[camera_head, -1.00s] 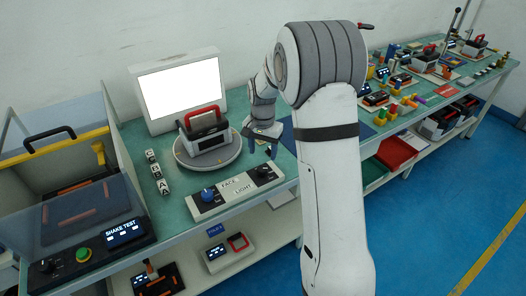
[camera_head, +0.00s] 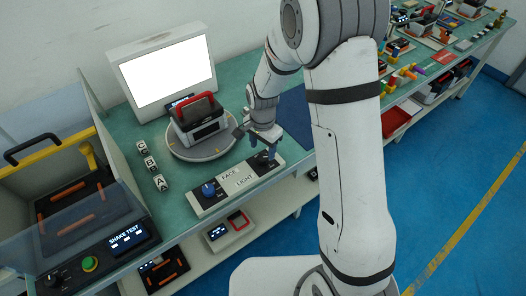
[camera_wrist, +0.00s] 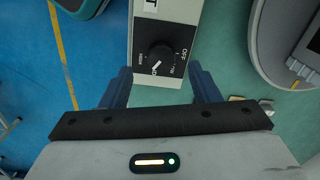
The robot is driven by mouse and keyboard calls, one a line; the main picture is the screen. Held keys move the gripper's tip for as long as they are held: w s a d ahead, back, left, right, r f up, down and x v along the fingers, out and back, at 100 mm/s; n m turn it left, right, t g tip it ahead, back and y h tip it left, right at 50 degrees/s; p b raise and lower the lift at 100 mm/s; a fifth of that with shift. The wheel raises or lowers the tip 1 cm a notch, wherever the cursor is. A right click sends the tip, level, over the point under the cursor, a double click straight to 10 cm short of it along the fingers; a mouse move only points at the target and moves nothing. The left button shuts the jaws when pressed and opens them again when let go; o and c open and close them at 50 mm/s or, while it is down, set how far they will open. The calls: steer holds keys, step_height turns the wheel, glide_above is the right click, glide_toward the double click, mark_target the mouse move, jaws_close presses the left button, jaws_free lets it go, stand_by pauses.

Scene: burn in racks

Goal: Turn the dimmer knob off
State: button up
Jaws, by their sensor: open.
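The control panel (camera_head: 212,203) is a pale box on the bench, marked FACE and LIGHT. A blue knob (camera_head: 208,190) is at its left end. The black dimmer knob (camera_wrist: 161,59) sits on a black plate at the LIGHT end. In the wrist view its white pointer aims down-left, and the OFF mark is on its right; the smaller marks are hard to read. My gripper (camera_wrist: 162,87) is open and empty, with its blue fingers on either side of the panel end, below the knob in the wrist view. In the head view my gripper (camera_head: 263,148) is just over the panel's right end and partly hides the knob.
A round turntable (camera_head: 190,152) with a red-handled device (camera_head: 200,122) stands close behind the panel. A lit white screen (camera_head: 165,72) is at the back. Lettered cubes (camera_head: 150,165) lie to the left, beside the shake test box (camera_head: 128,237).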

mark_target(263, 157)
step_height(263, 157, down, 5)
steer(key=shift+r+p, duration=0.1)
steer(key=shift+p, duration=0.2)
